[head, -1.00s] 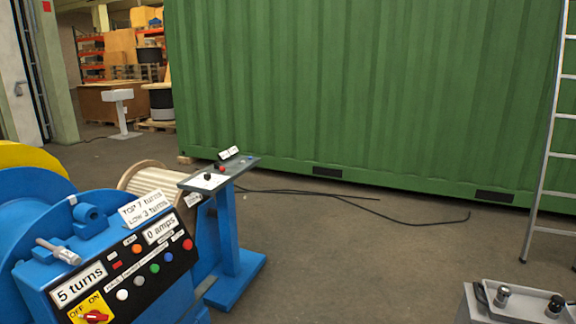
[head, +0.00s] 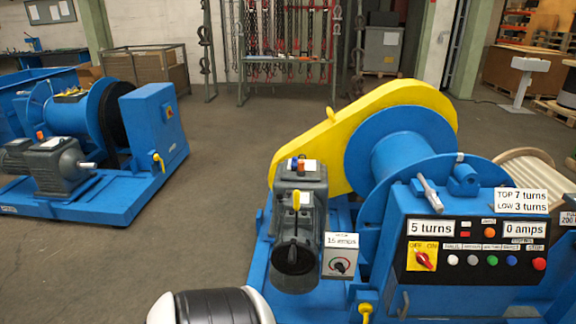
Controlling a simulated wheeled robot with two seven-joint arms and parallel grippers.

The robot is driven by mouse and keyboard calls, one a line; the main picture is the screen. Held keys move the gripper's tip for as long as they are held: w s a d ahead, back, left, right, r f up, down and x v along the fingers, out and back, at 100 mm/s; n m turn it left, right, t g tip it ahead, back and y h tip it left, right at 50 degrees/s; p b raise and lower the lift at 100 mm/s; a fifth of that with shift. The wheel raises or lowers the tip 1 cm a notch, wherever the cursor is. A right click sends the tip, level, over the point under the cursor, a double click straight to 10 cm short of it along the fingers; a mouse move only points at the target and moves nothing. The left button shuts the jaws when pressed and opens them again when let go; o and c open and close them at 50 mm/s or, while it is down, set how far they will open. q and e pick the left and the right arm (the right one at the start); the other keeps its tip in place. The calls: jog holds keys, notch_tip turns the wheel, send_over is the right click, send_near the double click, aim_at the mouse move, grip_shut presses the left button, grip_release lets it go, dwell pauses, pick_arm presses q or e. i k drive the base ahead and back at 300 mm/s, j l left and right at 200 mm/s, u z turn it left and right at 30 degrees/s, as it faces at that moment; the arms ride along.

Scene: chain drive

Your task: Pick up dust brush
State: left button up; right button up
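I cannot make out a dust brush anywhere in the head view. Neither of my grippers is in view. A blue winch (head: 395,160) with a yellow chain guard (head: 350,125) stands in front of me at right. Its control panel (head: 470,250) reads "5 turns" and "0 amps" and has a row of coloured buttons and a yellow and red switch. A grey metal lever (head: 430,195) sticks up at the panel's top left edge.
A second blue winch (head: 110,150) with a grey motor stands at left. A rack of hanging chains (head: 290,50) and a grey cabinet (head: 382,48) are at the back wall. A white pedestal (head: 522,85) stands at back right. Open concrete floor (head: 220,160) lies between the winches.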

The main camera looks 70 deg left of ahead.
aim_at(294, 161)
jog(key=u, duration=2.15)
jog(key=i+j+u, duration=0.2)
jog(key=i+u, duration=0.25)
jog(key=i+j+u, duration=0.1)
jog(key=u, duration=0.35)
jog(key=i+j+u, duration=0.15)
jog(key=i+u, duration=0.45)
jog(key=u, duration=0.2)
jog(key=i+u, duration=0.4)
jog(key=i+j+z, duration=0.15)
jog(key=i, duration=0.6)
jog(key=i+l+z, duration=0.2)
jog(key=z, duration=0.2)
jog(key=i+z, duration=0.8)
jog(key=i+j+z, duration=0.2)
jog(key=z, duration=0.15)
jog(key=i+l+z, duration=0.25)
jog(key=i+z, duration=0.25)
jog(key=i, duration=0.15)
jog(key=i+z, duration=0.45)
jog(key=i, duration=0.25)
